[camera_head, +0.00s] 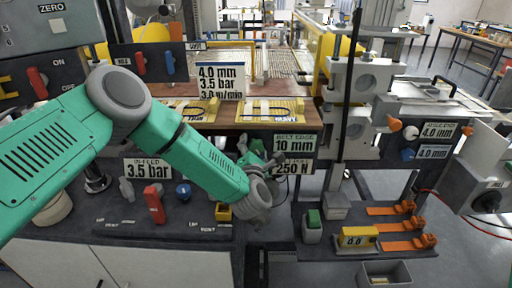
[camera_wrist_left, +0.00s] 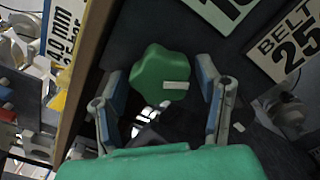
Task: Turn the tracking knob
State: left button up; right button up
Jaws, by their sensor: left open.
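A green lobed knob (camera_wrist_left: 160,75) with a white mark on its face sits on a dark panel in the left wrist view. I take it to be the tracking knob. My left gripper (camera_wrist_left: 161,66) is open, with one finger on each side of the knob. Gaps show between fingers and knob, so I see no contact. In the head view my left gripper (camera_head: 262,164) is at the front of the machine, below the "BELT EDGE 10 mm" sign (camera_head: 295,143). There the knob is hard to tell from the green gripper parts. My right gripper is not in view.
A red handle (camera_head: 154,204) and a blue knob (camera_head: 184,191) stand on the lower-left panel. A "250 N" sign (camera_head: 292,169) hangs close to the gripper.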

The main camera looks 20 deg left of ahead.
pick_arm(q)
jog(key=shift+a, duration=0.4)
jog(key=shift+d, duration=0.2)
jog(key=c, duration=0.5)
jog(key=shift+d, duration=0.35)
jog(key=c, duration=0.7)
jog(key=shift+d+r, duration=0.15)
jog(key=shift+d, duration=0.4)
jog(key=shift+a, duration=0.3)
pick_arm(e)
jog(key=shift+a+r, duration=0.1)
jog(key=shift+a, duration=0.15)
pick_arm(q)
jog(key=shift+d+m, duration=0.1)
jog(key=shift+m, duration=0.2)
